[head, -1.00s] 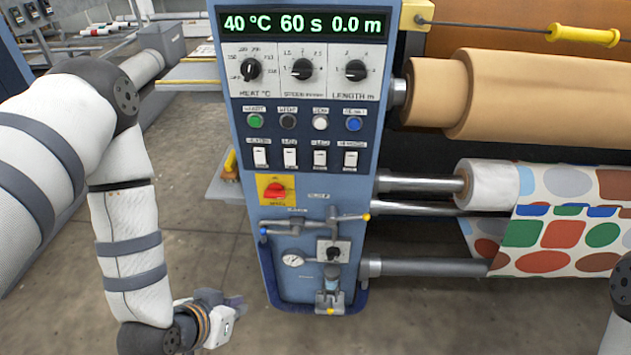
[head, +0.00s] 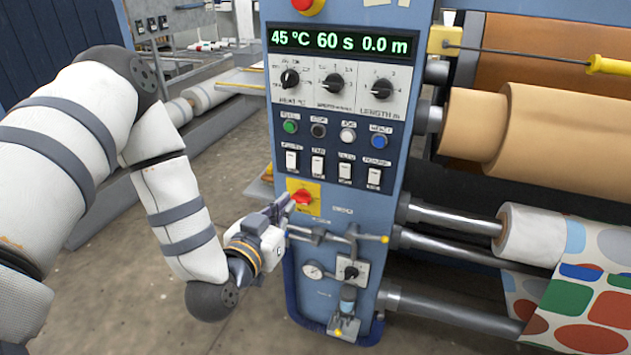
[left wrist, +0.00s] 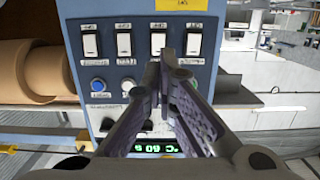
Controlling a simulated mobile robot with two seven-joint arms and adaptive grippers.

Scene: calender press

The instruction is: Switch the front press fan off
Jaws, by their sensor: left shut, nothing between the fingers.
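Four white rocker switches stand in a row on the blue control panel (head: 402,140), at left (head: 291,160), middle left (head: 317,166), middle right (head: 345,173) and right (head: 374,179). Their labels are too blurred to read, so I cannot tell which is the front press fan's. My left gripper (head: 287,203) is shut and empty, below the row, overlapping the red rotary switch (head: 301,198). The left wrist view shows the panel upside down, with the fingertips (left wrist: 167,60) close to the two rightmost rockers (left wrist: 158,39) (left wrist: 193,40). I cannot tell whether they touch. My right gripper is out of view.
Coloured buttons (head: 347,135), dials (head: 335,84) and a display (head: 343,43) reading 45 °C sit above the switches. Pipe fittings and a gauge (head: 312,270) are below. Rollers with tan cloth (head: 560,135) and patterned cloth (head: 590,300) fill the right.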

